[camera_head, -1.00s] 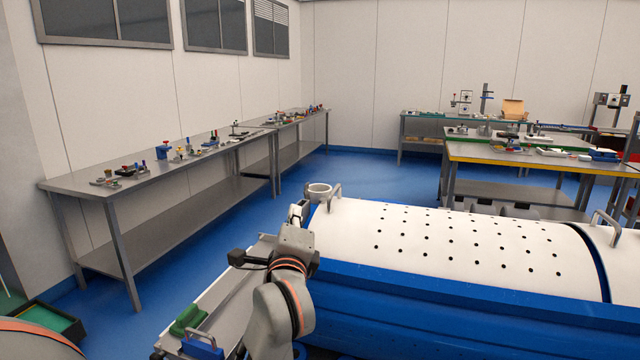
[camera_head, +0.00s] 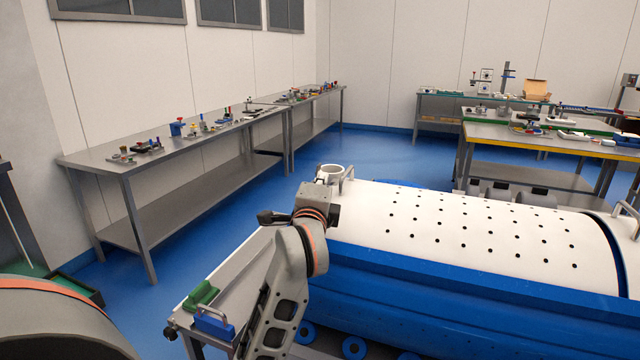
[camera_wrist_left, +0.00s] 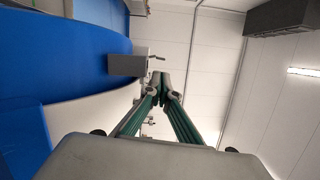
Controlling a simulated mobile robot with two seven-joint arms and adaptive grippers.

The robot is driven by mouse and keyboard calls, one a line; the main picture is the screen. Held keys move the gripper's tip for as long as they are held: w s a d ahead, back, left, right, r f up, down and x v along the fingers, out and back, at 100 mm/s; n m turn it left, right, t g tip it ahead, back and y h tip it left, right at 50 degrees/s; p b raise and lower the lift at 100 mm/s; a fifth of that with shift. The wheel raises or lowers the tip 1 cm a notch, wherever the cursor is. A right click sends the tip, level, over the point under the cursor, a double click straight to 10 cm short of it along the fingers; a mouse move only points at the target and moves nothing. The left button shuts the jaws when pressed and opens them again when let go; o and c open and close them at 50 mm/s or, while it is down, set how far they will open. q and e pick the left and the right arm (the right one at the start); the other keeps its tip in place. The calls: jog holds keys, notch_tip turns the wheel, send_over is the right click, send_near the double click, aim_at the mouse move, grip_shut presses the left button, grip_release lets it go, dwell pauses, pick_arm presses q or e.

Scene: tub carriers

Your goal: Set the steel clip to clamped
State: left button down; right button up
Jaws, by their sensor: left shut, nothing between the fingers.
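A bent steel loop (camera_head: 347,180) stands at the left end of the white perforated drum cover (camera_head: 470,228); I cannot tell whether it is the steel clip. In the left wrist view a grey block (camera_wrist_left: 126,65) with a small dark lever (camera_wrist_left: 157,58) sits beside the blue body, just beyond my fingertips. My left gripper (camera_wrist_left: 161,80) is shut and empty, its fingertips together near that lever, with no clear contact. In the head view my left gripper (camera_head: 323,191) is at the drum's left end, its fingers mostly hidden by the wrist. My right gripper is out of view.
A grey shelf (camera_head: 235,285) at this end carries a green block (camera_head: 202,296) and a blue handled piece (camera_head: 214,325). Benches with small parts (camera_head: 130,168) line the left wall. Blue floor is clear between.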

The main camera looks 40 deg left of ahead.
pick_arm(q)
jog(key=x, duration=0.4)
jog(key=shift+r+p, duration=0.1)
jog(key=shift+p, duration=0.25)
jog(key=shift+w+a, duration=0.3)
jog(key=shift+w, duration=0.2)
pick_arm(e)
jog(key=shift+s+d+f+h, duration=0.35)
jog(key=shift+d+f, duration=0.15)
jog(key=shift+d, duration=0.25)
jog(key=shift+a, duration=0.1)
